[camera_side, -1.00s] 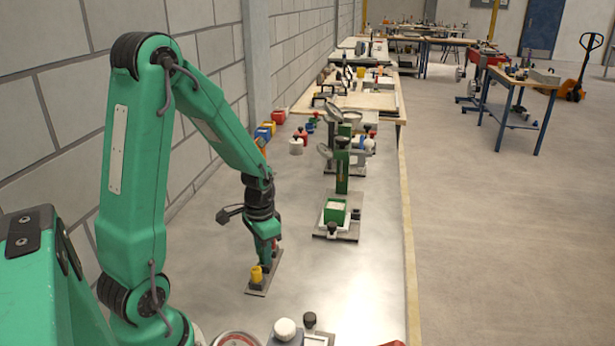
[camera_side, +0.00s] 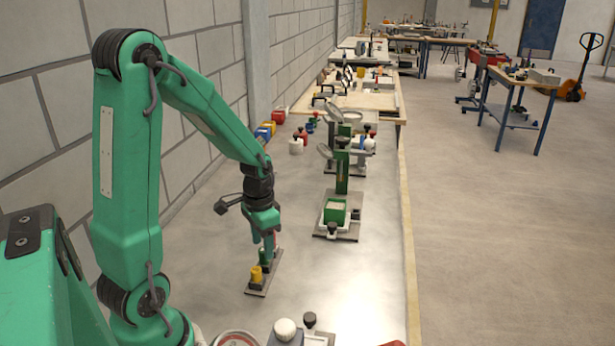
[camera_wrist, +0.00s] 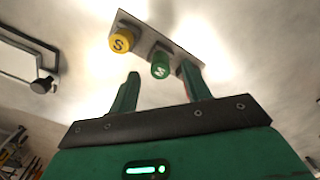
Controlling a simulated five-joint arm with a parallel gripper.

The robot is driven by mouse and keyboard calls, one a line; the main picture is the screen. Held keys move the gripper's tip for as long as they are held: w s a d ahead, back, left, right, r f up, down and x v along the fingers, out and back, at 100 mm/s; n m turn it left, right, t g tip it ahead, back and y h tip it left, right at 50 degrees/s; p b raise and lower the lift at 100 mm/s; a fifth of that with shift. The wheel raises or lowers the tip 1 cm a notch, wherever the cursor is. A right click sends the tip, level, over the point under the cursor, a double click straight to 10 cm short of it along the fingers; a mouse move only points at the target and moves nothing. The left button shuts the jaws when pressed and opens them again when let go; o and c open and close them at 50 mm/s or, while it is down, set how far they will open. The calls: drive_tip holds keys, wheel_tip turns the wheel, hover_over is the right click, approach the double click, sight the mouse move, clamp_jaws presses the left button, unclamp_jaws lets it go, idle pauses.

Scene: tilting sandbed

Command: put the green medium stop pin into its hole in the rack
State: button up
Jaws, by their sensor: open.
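The green pin (camera_side: 264,257), with an S on its round top, stands upright at the rack (camera_side: 260,287) on the bench, beside the yellow pin (camera_side: 256,276). In the wrist view, the green pin (camera_wrist: 160,68) sits on the rack plate (camera_wrist: 142,35) to the right of the yellow pin (camera_wrist: 122,41). My gripper (camera_side: 266,238) is open and empty just above the green pin, apart from it in the side view. A bit of red shows by a fingertip. The right finger hides the rack's far end in the wrist view. The hole under the green pin is hidden.
A stand with a green box (camera_side: 335,211) is to the right of the rack. White and dark knobbed items (camera_side: 286,330) are at the near edge. Red and white bottles (camera_side: 297,145) stand farther back. The bench between is clear.

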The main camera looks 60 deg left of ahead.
drive_tip(key=shift+r, duration=2.5)
drive_tip(key=shift+d+r, duration=0.1)
drive_tip(key=shift+d+r, duration=0.15)
drive_tip(key=shift+r, duration=0.05)
drive_tip(key=s+d+r+t, duration=0.2)
drive_tip(key=s+d+r, duration=0.1)
drive_tip(key=d+r, duration=0.3)
drive_tip(key=s+d+r+t, duration=0.3)
drive_tip(key=d+r, duration=0.3)
drive_tip(key=d, duration=0.1)
drive_tip(key=shift+d+r+t, duration=0.15)
drive_tip(key=shift+r+t, duration=0.1)
drive_tip(key=shift+t, duration=0.05)
